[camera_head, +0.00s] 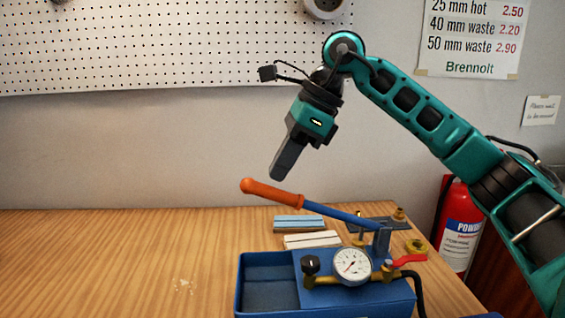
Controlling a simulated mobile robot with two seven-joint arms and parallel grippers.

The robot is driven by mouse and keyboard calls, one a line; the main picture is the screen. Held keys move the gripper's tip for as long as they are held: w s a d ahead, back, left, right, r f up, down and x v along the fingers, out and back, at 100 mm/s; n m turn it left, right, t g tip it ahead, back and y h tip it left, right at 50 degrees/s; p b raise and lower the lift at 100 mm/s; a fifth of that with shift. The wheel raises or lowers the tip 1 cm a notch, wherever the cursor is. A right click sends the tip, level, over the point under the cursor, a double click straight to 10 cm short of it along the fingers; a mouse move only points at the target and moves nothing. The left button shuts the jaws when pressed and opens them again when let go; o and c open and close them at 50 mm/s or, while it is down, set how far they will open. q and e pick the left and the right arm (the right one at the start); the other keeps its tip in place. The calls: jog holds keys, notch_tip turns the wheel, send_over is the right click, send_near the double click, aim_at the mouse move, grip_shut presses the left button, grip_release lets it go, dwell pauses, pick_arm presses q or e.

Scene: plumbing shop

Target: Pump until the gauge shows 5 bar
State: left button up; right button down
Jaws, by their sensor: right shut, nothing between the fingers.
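A blue hand test pump (269,258) stands on the wooden bench, with an open trough at its left. Its blue lever with an orange grip (271,192) slopes up to the left from the pivot. The round white pressure gauge (352,266) faces me on a brass fitting; its needle is too small to read surely. A black knob (311,265) and a red valve handle (409,260) sit either side of the gauge. My right gripper (280,172) is shut and empty, pointing down just above the lever's orange grip, apart from it. My left gripper is not in view.
Blue and white boxes (312,239) and small brass fittings (417,246) lie behind the pump. A black hose runs off at its right. A red fire extinguisher (460,230) stands right of the bench (110,260), whose left side is mostly clear.

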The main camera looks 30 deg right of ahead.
aim_at(277, 189)
dwell(0.5)
